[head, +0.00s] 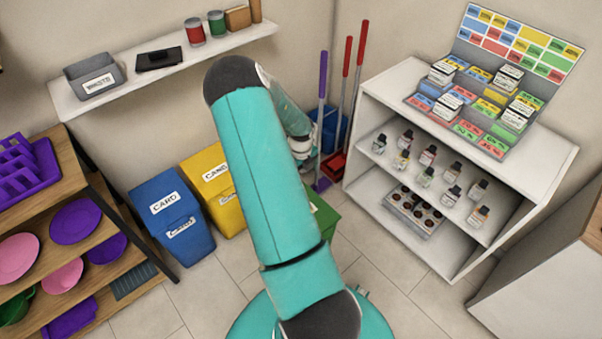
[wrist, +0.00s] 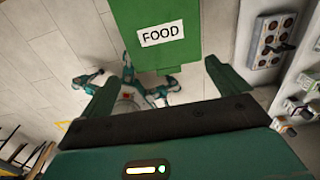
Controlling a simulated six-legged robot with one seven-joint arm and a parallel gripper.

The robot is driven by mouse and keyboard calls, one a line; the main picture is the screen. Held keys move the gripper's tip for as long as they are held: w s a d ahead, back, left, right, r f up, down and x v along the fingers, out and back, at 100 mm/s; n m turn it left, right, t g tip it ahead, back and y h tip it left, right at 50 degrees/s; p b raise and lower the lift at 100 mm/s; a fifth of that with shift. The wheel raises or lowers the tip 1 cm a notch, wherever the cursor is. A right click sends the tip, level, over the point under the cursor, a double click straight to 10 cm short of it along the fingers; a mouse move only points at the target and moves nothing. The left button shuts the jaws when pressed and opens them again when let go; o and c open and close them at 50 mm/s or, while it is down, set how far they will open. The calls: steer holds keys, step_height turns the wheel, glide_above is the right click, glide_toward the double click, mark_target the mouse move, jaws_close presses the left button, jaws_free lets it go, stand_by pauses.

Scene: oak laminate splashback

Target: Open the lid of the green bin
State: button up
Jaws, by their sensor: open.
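The green bin (head: 326,222) stands on the floor in the head view, mostly hidden behind my arm, with only a strip at its right side showing. In the wrist view a green panel of the bin (wrist: 160,55) with a white FOOD label fills the top middle. I cannot tell whether this panel is the lid or the front. My gripper (wrist: 163,88) is open and empty in the wrist view. Its two dark green fingers spread wider than the panel's near edge, which lies just beyond and between them. Contact is not clear. The head view hides the gripper behind my arm.
A yellow bin (head: 228,215) and a blue card bin (head: 172,218) stand left of the green bin. A purple-handled tool (head: 322,120) and red-handled tools lean behind. A white shelf unit (head: 440,235) with bottles stands right. Floor (head: 372,290) is clear in front of it.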

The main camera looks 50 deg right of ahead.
steer(key=shift+f, duration=0.1)
jaws_close()
stand_by(0.5)
stand_by(0.8)
jaws_free()
stand_by(0.4)
step_height(320, 180, up, 14)
stand_by(0.5)
steer(key=shift+f, duration=0.1)
